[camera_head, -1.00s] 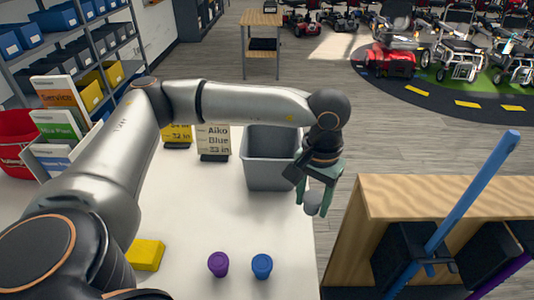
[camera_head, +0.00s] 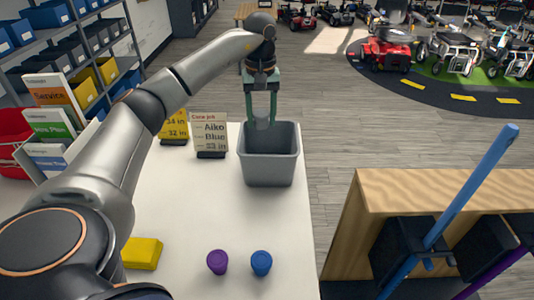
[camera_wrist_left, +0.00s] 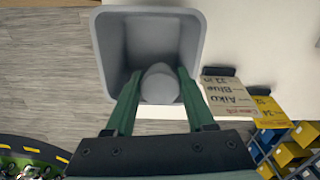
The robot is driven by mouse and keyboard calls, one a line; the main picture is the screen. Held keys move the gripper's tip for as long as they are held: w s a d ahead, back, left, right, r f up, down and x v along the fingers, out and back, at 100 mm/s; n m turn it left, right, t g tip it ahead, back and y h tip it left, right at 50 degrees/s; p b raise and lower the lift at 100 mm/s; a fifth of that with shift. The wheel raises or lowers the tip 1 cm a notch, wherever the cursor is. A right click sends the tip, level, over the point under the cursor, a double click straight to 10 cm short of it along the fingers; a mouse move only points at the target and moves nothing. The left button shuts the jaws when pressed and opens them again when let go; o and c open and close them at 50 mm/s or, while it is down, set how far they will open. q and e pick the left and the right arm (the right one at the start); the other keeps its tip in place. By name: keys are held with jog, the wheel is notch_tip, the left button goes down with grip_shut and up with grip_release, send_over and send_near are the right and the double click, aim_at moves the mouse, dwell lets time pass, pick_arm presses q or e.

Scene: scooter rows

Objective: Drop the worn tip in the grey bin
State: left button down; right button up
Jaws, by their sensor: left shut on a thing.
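The grey bin (camera_head: 269,172) stands on the white table near its far right corner. My left gripper (camera_head: 261,118) points down over the bin's far part and is shut on the worn tip (camera_head: 262,122), a small grey cap. In the left wrist view the worn tip (camera_wrist_left: 160,84) sits between the green fingers, with the bin (camera_wrist_left: 197,35) opening behind it. The tip appears above or just at the bin's rim; its exact height is hard to tell. My right gripper is not in view.
Purple (camera_head: 217,262) and blue (camera_head: 261,263) caps and a yellow block (camera_head: 142,253) are on the near table. A sign reading Aiko, Blue (camera_head: 210,134) stands left of the bin. A wooden rack (camera_head: 400,190) with a blue cane (camera_head: 470,190) is at right.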

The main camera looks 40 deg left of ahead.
pick_arm(q)
jog(key=shift+f, duration=2.5)
jog(key=shift+c, duration=0.8)
grip_release()
notch_tip(320, 180, up, 12)
jog(key=shift+r, duration=0.25)
